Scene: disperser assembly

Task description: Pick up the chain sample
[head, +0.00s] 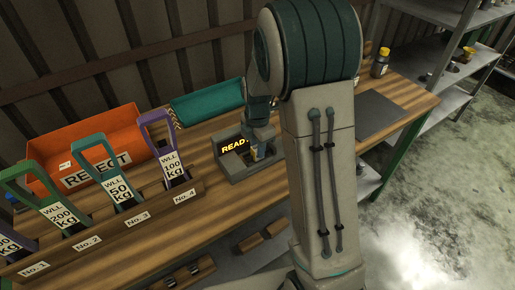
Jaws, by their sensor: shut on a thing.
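My gripper (261,143) is at the grey device (238,170) with the lit display reading "READ.", near the middle of the workbench. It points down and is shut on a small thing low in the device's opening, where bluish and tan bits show. My arm and fingers cover most of this spot, so I cannot make out chain links or tell for sure that the held thing is the chain sample. I also cannot tell whether it touches the device.
A rack (120,228) marked No. 1 to No. 4 holds coloured WLL-labelled handles at the front left. Behind it is an orange REJECT bin (115,137); a teal bin (208,101) is at the back. A dark mat (400,108) and bottle (381,62) are at right.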

